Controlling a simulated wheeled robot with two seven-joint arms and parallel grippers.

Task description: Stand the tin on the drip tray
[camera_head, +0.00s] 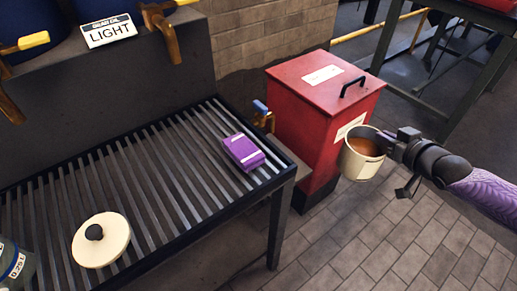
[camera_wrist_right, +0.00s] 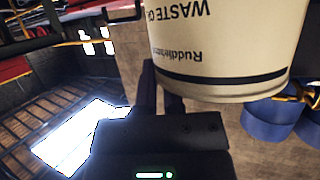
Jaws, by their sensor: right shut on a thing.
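The cream tin (camera_head: 360,158) is open at the top and holds brown liquid. It hangs in the air in front of the red bin, tilted a little. My right gripper (camera_head: 388,143) is shut on its right side. In the right wrist view the tin (camera_wrist_right: 225,50) shows black lettering that starts "WASTE O" and a dark band, with the gripper fingers (camera_wrist_right: 162,95) against it. The slatted drip tray (camera_head: 165,190) is on the left, apart from the tin. My left gripper is in neither view.
The red lidded bin (camera_head: 310,115) stands between tray and tin. Brass taps (camera_head: 165,30) overhang the tray's back.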

